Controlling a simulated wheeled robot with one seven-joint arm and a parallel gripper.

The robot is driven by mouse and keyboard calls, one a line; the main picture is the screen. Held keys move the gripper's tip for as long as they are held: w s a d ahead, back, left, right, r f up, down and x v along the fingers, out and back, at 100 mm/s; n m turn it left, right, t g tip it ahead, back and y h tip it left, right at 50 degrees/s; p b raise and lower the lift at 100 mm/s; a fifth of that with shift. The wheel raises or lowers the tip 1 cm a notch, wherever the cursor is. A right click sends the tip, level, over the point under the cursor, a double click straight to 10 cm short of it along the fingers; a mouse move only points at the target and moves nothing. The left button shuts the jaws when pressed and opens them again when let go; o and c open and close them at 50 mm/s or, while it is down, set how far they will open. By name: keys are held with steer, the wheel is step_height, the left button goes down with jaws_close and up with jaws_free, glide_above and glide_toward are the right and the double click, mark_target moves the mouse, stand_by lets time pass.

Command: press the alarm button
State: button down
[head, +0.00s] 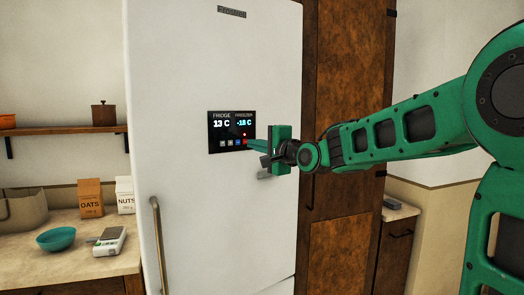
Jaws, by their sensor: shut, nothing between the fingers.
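A black control panel (231,131) is set in the white fridge door. It reads FRIDGE 13 C and FREEZER -18 C. A row of small buttons (230,143) runs along its lower edge. A small red light shows near the right end, and a red button (245,142) sits at the right end of the row. My gripper (254,145) is shut and empty, with its fingertips pointing left at the panel's lower right corner, close to the red button. I cannot tell whether the tips touch it. The fingers hide part of that corner.
The fridge door (215,60) has a long metal handle (158,240) at lower left. A counter at left holds a teal bowl (56,239), a kitchen scale (97,241), an oats bag (90,197) and a nuts bag (125,195). A tall brown cabinet (345,60) stands right.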

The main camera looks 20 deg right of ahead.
steer(key=shift+x, duration=1.15)
steer(key=shift+x, duration=0.85)
steer(key=v, duration=1.4)
